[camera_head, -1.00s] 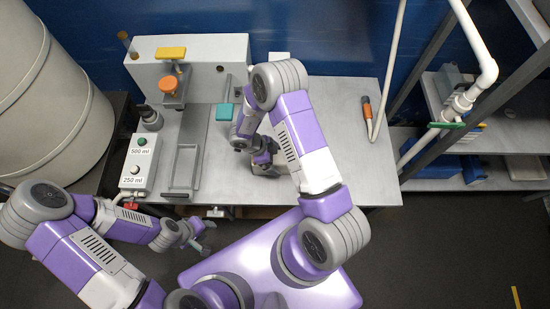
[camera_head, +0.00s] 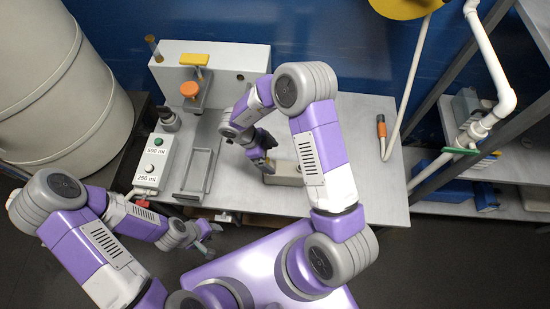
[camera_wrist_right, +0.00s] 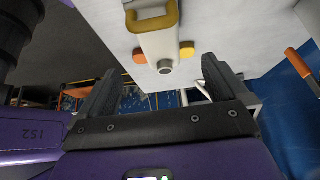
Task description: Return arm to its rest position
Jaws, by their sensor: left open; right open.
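My right arm reaches over the grey bench (camera_head: 365,165) in the head view. Its open gripper (camera_head: 268,166) points down beside a low beige block (camera_head: 287,174). In the right wrist view the fingers of this gripper (camera_wrist_right: 160,86) are spread with nothing between them. Beyond them is a pale fixture (camera_wrist_right: 157,48) with a yellow handle (camera_wrist_right: 152,17) and orange and yellow side knobs. My left gripper (camera_head: 211,231) is open and empty in front of the bench's front edge, in the head view.
A control box (camera_head: 152,165) marked 500 ml and 250 ml stands on the bench's left, beside a grey metal frame (camera_head: 198,172). A white cabinet (camera_head: 225,60) stands behind. A large tank (camera_head: 55,95) stands far left.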

